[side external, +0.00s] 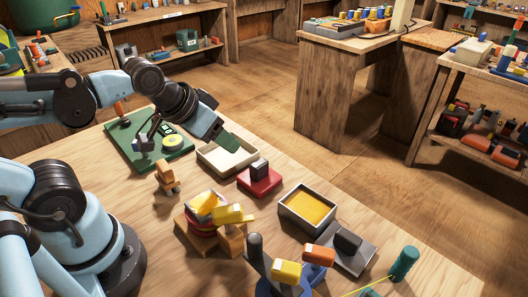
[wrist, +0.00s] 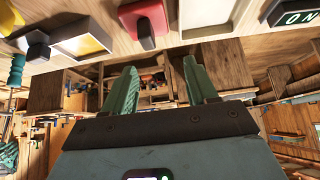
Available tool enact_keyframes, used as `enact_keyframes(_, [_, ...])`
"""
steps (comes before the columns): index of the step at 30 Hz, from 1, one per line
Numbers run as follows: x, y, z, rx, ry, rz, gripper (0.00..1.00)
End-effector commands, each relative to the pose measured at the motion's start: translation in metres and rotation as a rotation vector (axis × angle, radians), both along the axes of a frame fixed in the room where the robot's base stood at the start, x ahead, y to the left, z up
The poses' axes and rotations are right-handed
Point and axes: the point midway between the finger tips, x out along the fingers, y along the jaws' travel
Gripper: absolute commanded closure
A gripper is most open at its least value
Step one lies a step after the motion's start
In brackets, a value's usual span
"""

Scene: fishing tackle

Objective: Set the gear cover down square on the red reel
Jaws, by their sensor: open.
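A red, round reel-like body (side external: 203,229) sits on a wooden stand at the front middle in the side view. A yellow piece (side external: 203,206), perhaps the gear cover, lies on top of it and looks tilted; I cannot tell how it is seated. Another yellow block (side external: 232,213) stands close on its right. My gripper (side external: 229,142) is beyond the reel, by the cream tray. In the wrist view my gripper (wrist: 160,82) has its two green fingers apart, with nothing between them. The reel does not show clearly there.
The cream tray (side external: 203,161) and a red block with a black knob (side external: 274,186) lie behind the reel. A grey-walled tray with yellow filling (side external: 290,219) is to the right. A green board (side external: 119,152) lies at the back left. Tools crowd the front right.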

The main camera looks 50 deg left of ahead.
Motion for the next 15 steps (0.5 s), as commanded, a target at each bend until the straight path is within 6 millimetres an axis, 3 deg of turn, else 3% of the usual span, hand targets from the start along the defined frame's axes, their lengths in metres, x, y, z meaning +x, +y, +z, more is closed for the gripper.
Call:
enact_keyframes(8, [0.004, -0.001, 0.003, -0.003, 0.029, 0.0, 0.43])
enact_keyframes(15, [0.027, -0.007, 0.015, -0.014, 0.21, 0.008, 0.43])
